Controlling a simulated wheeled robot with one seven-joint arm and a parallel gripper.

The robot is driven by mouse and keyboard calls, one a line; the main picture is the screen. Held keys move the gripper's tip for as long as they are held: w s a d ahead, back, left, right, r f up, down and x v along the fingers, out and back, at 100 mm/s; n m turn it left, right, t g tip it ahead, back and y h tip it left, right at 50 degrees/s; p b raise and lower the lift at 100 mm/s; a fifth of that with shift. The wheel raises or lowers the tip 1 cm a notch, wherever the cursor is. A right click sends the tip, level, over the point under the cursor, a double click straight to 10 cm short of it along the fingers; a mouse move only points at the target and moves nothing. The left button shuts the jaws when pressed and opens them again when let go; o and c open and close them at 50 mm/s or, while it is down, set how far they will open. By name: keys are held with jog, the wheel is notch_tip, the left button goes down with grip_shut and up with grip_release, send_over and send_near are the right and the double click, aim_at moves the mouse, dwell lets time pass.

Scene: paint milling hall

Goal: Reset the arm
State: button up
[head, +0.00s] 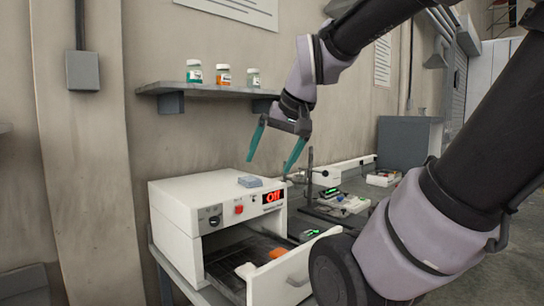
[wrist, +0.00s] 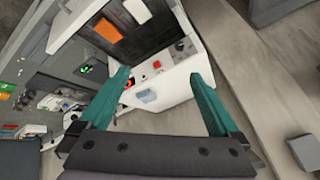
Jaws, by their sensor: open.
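My gripper (head: 270,148) has two teal fingers spread apart with nothing between them. It hangs in the air above the white machine (head: 170,208), which has a red "Off" display. The wrist view also shows my gripper (wrist: 168,95) open and empty, with the machine's white top behind the fingers. A small grey-blue item (head: 250,181) lies on top of the machine, below the gripper and apart from it. My arm reaches in from the upper right of the head view.
The machine's drawer (head: 290,275) is open, with an orange item (head: 278,253) inside. A wall shelf (head: 210,89) holds three small jars behind the gripper. A bench with devices (head: 340,200) stands to the right.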

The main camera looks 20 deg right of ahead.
jog(key=shift+s+a+r+m+t, duration=0.15)
jog(key=shift+s+a, duration=0.05)
jog(key=shift+s, duration=0.25)
jog(key=shift+s+a+r+m+t, duration=0.1)
jog(key=shift+s+a+m+t, duration=0.05)
jog(key=shift+s, duration=0.25)
dwell(0.7)
